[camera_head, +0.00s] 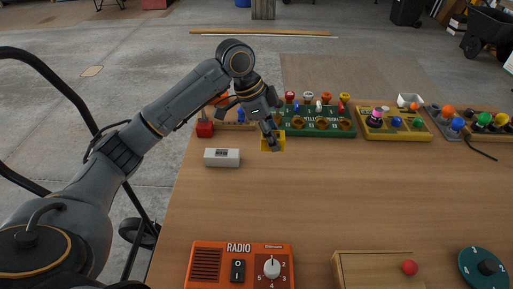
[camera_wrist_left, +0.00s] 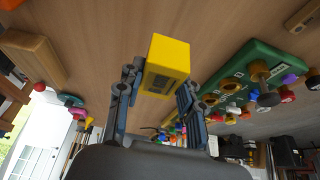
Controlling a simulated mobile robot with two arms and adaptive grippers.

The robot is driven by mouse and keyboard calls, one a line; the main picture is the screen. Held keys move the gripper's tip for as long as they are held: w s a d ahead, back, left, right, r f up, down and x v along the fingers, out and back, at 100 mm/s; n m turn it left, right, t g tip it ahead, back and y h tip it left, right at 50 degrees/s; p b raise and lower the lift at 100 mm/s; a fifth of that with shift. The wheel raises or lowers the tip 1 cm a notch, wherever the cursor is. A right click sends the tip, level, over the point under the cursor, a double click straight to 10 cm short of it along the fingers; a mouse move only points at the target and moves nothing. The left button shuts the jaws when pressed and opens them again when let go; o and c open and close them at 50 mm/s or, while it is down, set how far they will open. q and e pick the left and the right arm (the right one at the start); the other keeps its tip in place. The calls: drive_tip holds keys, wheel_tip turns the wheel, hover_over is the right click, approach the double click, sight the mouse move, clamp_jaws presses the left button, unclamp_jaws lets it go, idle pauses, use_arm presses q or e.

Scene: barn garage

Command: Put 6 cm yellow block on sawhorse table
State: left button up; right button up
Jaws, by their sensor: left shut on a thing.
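The yellow block (camera_head: 281,135) is between the fingers of my left gripper (camera_head: 271,141), over the far left part of the wooden tabletop (camera_head: 330,205). The fingers partly hide it in the head view. In the left wrist view the yellow block (camera_wrist_left: 170,50) shows clearly, with a dark patterned face toward the camera, and the fingers of my left gripper (camera_wrist_left: 163,78) are shut on its sides. I cannot tell whether the block touches the tabletop. My right gripper is not in view.
A green board (camera_head: 322,131) with pegs stands just right of the block. A yellow peg board (camera_head: 395,134) is farther right. A white box (camera_head: 222,158) lies left. An orange radio (camera_head: 241,265) and a wooden box (camera_head: 375,268) are in front. The middle tabletop is clear.

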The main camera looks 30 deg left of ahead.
use_arm(q)
drive_tip(key=w+a+f, duration=0.1)
drive_tip(key=a+f, duration=0.1)
drive_tip(key=w+a+f, duration=0.1)
drive_tip(key=a+f, duration=0.1)
drive_tip(key=w+a+f, duration=0.1)
drive_tip(key=a+f, duration=0.1)
drive_tip(key=shift+w+a+f, duration=0.1)
drive_tip(key=shift+w+f, duration=0.25)
drive_tip(key=shift+f, duration=0.05)
drive_tip(key=f, duration=0.3)
drive_tip(key=shift+w+a+f, duration=0.15)
drive_tip(key=shift+a+f, duration=0.1)
drive_tip(key=shift+f, duration=0.05)
drive_tip(key=o, duration=1.2)
drive_tip(key=shift+f, duration=0.1)
drive_tip(key=shift+o, duration=0.2)
drive_tip(key=v, duration=1.2)
drive_tip(key=shift+r, duration=0.2)
